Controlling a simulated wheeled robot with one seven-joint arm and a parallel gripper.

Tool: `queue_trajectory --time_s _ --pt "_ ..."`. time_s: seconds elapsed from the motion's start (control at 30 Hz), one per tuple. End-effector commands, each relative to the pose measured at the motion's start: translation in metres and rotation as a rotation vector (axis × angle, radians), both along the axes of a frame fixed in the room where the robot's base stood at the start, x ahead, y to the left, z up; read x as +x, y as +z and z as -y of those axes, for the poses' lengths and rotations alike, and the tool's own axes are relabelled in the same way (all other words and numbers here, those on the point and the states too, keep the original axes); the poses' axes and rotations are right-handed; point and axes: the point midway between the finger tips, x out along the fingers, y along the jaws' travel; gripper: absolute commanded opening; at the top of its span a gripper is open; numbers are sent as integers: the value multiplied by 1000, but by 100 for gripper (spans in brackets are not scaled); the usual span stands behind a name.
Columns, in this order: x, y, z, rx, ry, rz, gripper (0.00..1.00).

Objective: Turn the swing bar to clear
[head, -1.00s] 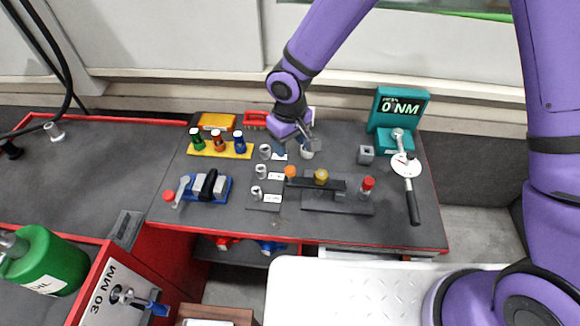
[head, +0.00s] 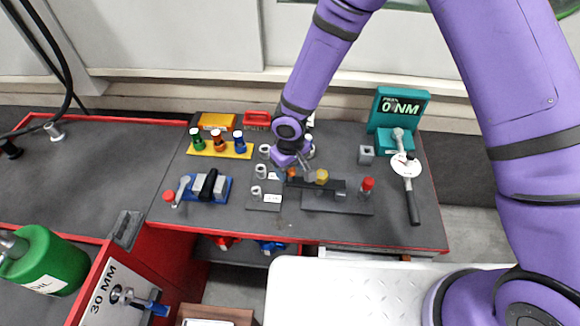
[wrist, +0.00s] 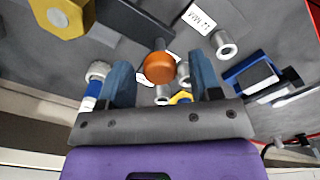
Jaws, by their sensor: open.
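The swing bar (head: 334,185) is a dark flat bar lying left to right above a dark base plate (head: 320,205). A yellow hex piece (head: 321,176) sits on it, and it shows large at the upper left of the wrist view (wrist: 62,14). An orange round knob (wrist: 160,67) is at the bar's left end. In the wrist view, my gripper (wrist: 160,78) is open, with one blue finger on each side of the knob; contact cannot be told. In the head view, my gripper (head: 297,166) is over that end and partly hides the knob.
A red-capped post (head: 367,185) stands by the bar's right end. Metal sockets (head: 260,171) stand in a column left of my gripper. A torque wrench (head: 411,190) and a teal display (head: 398,107) are at the right. A blue tray (head: 205,187) lies at the left.

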Motion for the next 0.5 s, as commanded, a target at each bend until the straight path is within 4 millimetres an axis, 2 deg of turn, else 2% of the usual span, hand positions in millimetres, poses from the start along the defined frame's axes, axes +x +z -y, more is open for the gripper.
queue_trajectory --time_s 0.07,0.1,0.33,0.5 --pt "0 0 0 0 0 0 58" --pt "0 0 0 0 0 0 54" --pt "0 0 0 0 0 0 1" --pt "0 0 0 0 3 0 0"
